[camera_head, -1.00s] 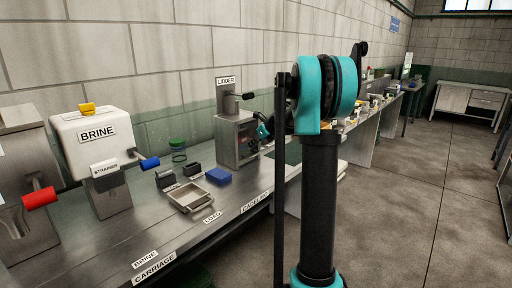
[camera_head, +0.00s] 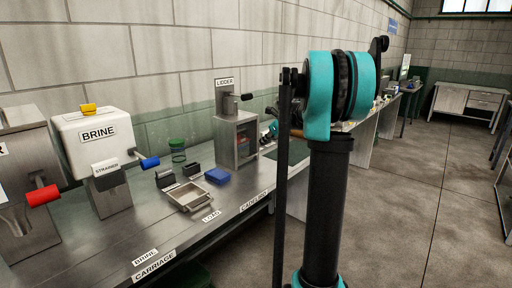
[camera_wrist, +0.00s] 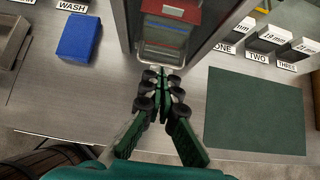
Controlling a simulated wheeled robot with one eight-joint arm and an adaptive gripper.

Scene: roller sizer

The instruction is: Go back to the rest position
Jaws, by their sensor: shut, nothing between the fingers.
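My gripper (camera_wrist: 162,85) is shut and empty in the wrist view. It hangs over the steel bench, just in front of the open lidder cabinet. In the head view the gripper is mostly hidden behind my arm. The lidder (camera_head: 236,138) stands on the bench with its front open. In the wrist view a red-topped stack (camera_wrist: 178,22) shows inside the lidder, beyond the fingertips; I cannot tell whether anything touches.
A blue block (camera_wrist: 79,38) lies left of the gripper. A dark green mat (camera_wrist: 255,112) lies to the right, with numbered blocks (camera_wrist: 267,40) behind it. The brine tank (camera_head: 92,140), a metal tray (camera_head: 188,197) and a green-lidded jar (camera_head: 177,150) stand along the bench. The floor at right is clear.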

